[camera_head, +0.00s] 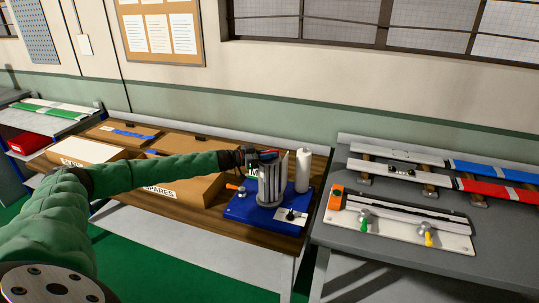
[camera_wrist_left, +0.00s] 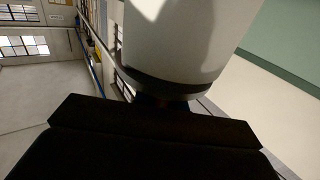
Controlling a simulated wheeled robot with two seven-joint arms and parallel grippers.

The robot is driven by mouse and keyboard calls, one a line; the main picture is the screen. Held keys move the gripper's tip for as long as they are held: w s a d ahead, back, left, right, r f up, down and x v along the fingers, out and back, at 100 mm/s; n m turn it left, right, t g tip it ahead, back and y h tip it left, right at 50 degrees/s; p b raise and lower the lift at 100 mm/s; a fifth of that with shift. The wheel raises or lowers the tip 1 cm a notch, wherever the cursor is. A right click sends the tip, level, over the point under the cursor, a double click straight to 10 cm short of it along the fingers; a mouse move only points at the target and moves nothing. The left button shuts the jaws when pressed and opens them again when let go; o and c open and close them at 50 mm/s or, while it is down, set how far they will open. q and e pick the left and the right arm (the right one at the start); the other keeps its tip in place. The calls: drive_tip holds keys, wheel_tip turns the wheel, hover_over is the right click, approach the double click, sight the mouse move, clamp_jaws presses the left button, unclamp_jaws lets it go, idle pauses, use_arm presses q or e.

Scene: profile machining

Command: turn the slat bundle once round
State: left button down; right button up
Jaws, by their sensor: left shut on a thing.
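The slat bundle (camera_head: 270,185), several grey slats standing upright, is on the blue base (camera_head: 243,208) at the right end of the wooden bench. My left gripper (camera_head: 263,156) reaches in from the left and is shut at the bundle's top; its fingertips are small and partly hidden there. A white cylinder (camera_head: 303,171) stands just right of the bundle. In the left wrist view a large pale rounded body (camera_wrist_left: 185,40) with a dark lower rim fills the top middle; I cannot tell which thing it is. My right gripper is out of view.
A cardboard box marked SPARES (camera_head: 185,186) lies under my left arm. An orange-handled part (camera_head: 237,188) and a small pale plate (camera_head: 291,215) are at the blue base. The grey table (camera_head: 350,268) on the right holds a clamp fixture (camera_head: 400,220) and coloured profiles.

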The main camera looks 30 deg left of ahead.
use_arm(q)
drive_tip(key=shift+r+m+g+h, duration=0.1)
drive_tip(key=shift+m+g+h, duration=0.4)
drive_tip(key=shift+h, duration=0.1)
drive_tip(key=shift+m+g+h, duration=0.4)
drive_tip(key=shift+g, duration=0.1)
drive_tip(key=shift+m+g+h, duration=0.4)
drive_tip(key=shift+g, duration=0.4)
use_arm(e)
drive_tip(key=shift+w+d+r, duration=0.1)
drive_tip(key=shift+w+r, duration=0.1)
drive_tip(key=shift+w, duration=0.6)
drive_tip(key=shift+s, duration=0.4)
use_arm(q)
drive_tip(key=c, duration=1.4)
unclamp_jaws()
drive_tip(key=shift+c, duration=0.2)
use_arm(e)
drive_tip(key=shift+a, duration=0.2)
